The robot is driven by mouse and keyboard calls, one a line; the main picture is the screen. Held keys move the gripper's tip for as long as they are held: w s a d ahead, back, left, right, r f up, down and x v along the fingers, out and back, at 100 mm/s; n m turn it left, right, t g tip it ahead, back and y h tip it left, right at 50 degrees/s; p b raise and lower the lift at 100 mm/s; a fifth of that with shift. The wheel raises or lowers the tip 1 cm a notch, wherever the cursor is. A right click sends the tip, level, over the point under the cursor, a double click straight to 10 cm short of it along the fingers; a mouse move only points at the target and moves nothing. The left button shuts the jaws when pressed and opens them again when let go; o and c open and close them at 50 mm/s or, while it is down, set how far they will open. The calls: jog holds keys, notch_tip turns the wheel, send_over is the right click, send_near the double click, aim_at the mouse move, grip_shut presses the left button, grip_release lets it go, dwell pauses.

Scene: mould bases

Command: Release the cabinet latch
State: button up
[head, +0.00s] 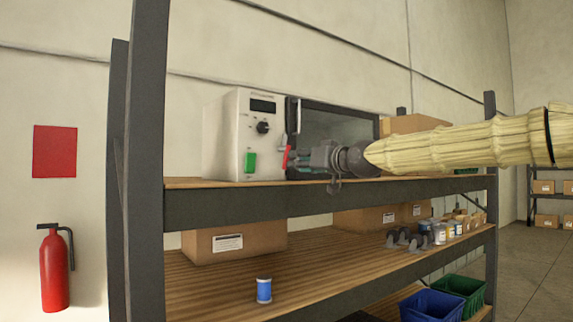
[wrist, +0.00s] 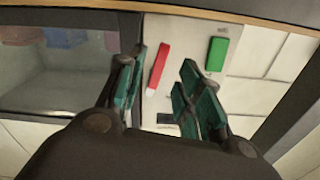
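The cabinet (head: 226,137) is a pale box with a dark-framed glass door (head: 335,125) on the upper shelf. A red latch lever (head: 286,157) sits at the right edge of its control panel, tilted slightly; it also shows in the wrist view (wrist: 158,66). My gripper (head: 294,161) is in front of the panel's right edge, close to the lever. In the wrist view my gripper (wrist: 164,68) is open, with green-padded fingers on either side of the lever in the picture. Gaps show on both sides, and I see no contact. How deep the lever lies between the fingers is unclear.
A shelf post (head: 147,160) stands to the left. Cardboard boxes (head: 235,241) and a blue spool (head: 264,290) are on the shelf below.

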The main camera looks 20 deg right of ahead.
jog(key=shift+p+x, duration=1.45)
jog(key=shift+x, duration=2.05)
grip_shut()
